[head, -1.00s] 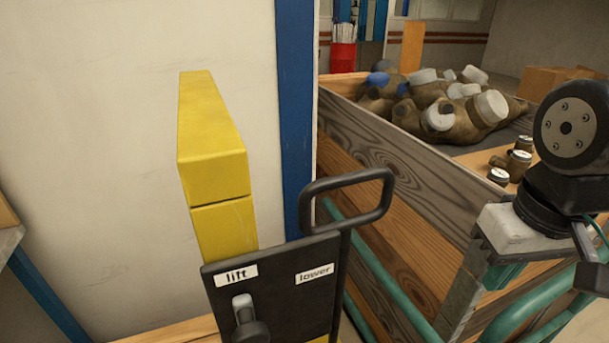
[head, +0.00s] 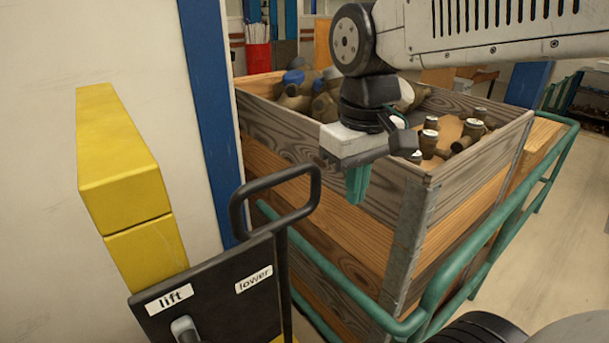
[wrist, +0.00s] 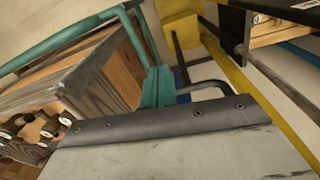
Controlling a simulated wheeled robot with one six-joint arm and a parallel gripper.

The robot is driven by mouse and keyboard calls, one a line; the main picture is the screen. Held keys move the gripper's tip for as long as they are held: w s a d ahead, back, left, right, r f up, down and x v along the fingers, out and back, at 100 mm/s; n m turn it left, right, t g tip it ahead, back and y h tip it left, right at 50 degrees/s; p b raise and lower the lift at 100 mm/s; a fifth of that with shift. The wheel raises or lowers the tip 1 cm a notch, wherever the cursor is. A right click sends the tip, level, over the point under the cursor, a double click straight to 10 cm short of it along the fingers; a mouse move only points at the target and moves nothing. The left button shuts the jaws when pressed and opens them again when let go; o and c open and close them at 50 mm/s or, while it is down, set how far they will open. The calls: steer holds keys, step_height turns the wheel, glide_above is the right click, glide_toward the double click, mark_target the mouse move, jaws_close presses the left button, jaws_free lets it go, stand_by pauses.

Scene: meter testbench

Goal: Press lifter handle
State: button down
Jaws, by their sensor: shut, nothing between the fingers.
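The lifter's black panel (head: 225,310) carries "lift" and "lower" labels and stands at the lower left in the head view. A small grey lever handle (head: 184,330) sits under the "lift" label, cut off by the picture's bottom edge. A black loop handle (head: 275,205) rises at the panel's right. My gripper (head: 357,185) has green fingers, shut and empty, pointing down to the right of the loop handle and apart from it in the picture. In the wrist view the gripper's green fingers (wrist: 157,88) point toward a dark loop bar (wrist: 212,88).
A wooden crate (head: 412,235) with brass meters (head: 310,95) stands behind and right of the lifter. Green rails (head: 480,250) run along its side. A yellow post (head: 120,165) and a white wall (head: 40,200) are at the left.

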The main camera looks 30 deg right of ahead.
steer(key=w+f+n+g, duration=0.1)
steer(key=w+n+g, duration=0.2)
steer(key=w, duration=2.5)
steer(key=shift+n+h, duration=0.3)
steer(key=shift+h, duration=0.1)
steer(key=s+d+f, duration=0.2)
steer(key=s+f, duration=0.3)
steer(key=f, duration=0.4)
steer(key=shift+s+d+f, duration=0.25)
steer(key=shift+s+f, duration=0.15)
steer(key=shift+s, duration=0.1)
